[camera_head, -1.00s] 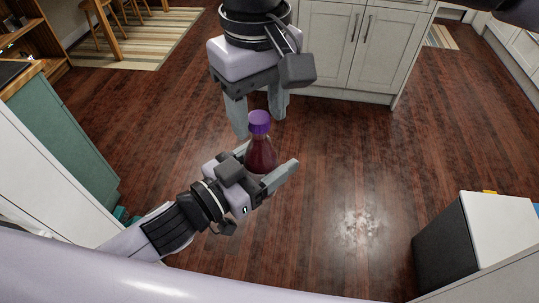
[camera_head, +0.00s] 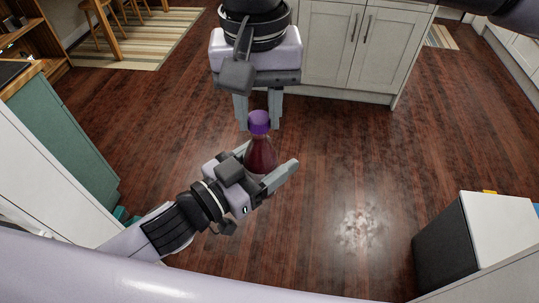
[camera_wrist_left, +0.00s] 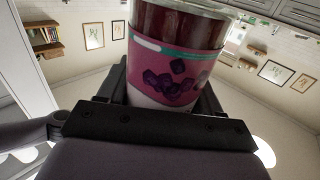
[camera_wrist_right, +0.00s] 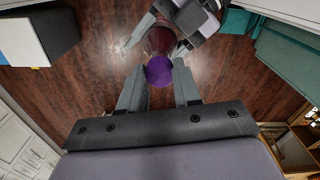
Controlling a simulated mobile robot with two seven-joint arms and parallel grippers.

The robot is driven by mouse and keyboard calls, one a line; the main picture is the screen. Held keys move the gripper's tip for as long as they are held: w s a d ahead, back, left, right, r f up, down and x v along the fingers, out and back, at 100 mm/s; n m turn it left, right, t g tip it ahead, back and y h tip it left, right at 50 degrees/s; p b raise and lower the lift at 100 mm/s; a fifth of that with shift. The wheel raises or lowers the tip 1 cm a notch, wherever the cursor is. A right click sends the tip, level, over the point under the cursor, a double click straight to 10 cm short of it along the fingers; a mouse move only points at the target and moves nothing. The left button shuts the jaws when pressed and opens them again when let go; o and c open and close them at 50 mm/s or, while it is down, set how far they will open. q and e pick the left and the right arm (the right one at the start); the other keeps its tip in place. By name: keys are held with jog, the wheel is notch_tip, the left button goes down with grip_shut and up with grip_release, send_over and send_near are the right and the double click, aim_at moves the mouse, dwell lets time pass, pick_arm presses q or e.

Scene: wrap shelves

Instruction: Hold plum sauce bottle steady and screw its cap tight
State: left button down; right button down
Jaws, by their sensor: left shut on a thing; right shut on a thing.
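The plum sauce bottle (camera_head: 261,155) is dark red and stands roughly upright in mid-air, with a purple cap (camera_head: 259,120) on its top. My left gripper (camera_head: 266,160) is shut around the bottle's body from the lower left. In the left wrist view the bottle's pink label (camera_wrist_left: 178,68) with dark plums fills the space between the fingers. My right gripper (camera_head: 258,126) comes down from above, its fingers shut on the cap from both sides. In the right wrist view the cap (camera_wrist_right: 159,71) sits between the fingers, above the bottle (camera_wrist_right: 161,40). I cannot tell how tightly the cap sits.
Bare wooden floor (camera_head: 340,170) lies below and around my grippers. White cabinets (camera_head: 350,50) stand at the back. A green cabinet (camera_head: 65,140) is on the left, and a dark-sided box with a white top (camera_head: 445,245) stands at the lower right.

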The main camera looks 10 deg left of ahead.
jog(key=m, duration=1.8)
jog(key=shift+m, duration=0.3)
jog(key=m, duration=0.6)
jog(key=shift+f, duration=0.1)
jog(key=m, duration=1)
jog(key=shift+m, duration=0.4)
jog(key=m, duration=0.6)
jog(key=shift+w, duration=0.1)
jog(key=m, duration=0.5)
jog(key=shift+m, duration=0.4)
jog(key=c, duration=0.8)
grip_release()
